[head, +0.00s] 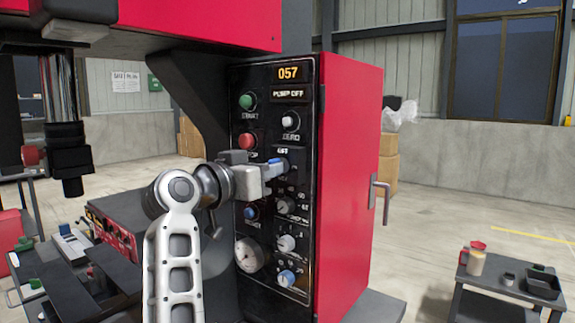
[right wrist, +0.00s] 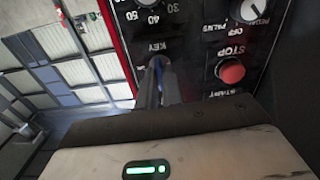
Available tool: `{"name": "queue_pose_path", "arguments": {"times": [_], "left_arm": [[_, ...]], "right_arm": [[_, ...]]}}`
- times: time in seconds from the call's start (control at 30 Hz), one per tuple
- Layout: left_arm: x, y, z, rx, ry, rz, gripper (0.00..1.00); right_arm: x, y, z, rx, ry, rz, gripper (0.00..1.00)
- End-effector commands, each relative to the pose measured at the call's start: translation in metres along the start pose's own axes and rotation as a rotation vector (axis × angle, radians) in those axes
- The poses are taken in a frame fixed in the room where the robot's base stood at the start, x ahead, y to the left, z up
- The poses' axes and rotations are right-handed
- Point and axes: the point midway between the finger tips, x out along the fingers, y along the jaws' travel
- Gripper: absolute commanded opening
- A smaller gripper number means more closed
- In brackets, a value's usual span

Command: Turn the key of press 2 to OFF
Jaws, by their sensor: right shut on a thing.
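The control panel (head: 262,113) of a red and black press faces me in the head view. Its display reads 057, with a "PUMP OFF" line under it. My right gripper (head: 273,170) is at the panel's middle, beside the red stop button. It is shut on the blue-headed key (head: 277,162), which is mostly hidden by the fingers. In the right wrist view the fingers (right wrist: 160,85) close around the key just beside the "KEY" label, and a bit of blue shows between them. I cannot tell the key's exact angle. My left gripper is not in view.
Close to the gripper are the red stop button (head: 248,140), green start button (head: 247,101), a white knob (head: 290,121) and several lower knobs. A door handle (head: 378,190) sticks out from the cabinet's red side. A small table (head: 478,282) stands at right.

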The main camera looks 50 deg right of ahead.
Motion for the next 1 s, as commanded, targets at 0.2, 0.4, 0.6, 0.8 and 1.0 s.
{"name": "queue_pose_path", "arguments": {"times": [0.2, 0.4, 0.6, 0.8, 1.0], "left_arm": [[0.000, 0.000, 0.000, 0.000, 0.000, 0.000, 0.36], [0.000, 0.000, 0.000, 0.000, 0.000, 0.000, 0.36], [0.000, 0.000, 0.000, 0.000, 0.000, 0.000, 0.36], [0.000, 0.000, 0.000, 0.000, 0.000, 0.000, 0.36], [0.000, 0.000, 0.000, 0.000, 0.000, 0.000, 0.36]], "right_arm": [[0.000, 0.000, 0.000, 0.002, 0.000, 0.000, 0.33], [0.000, 0.000, 0.000, 0.003, 0.000, 0.000, 0.33], [-0.013, -0.001, 0.001, 0.002, -0.001, -0.001, 0.33], [-0.033, -0.001, 0.000, 0.002, 0.001, -0.002, 0.33], [-0.055, -0.001, 0.001, 0.002, 0.000, -0.006, 0.33]]}}
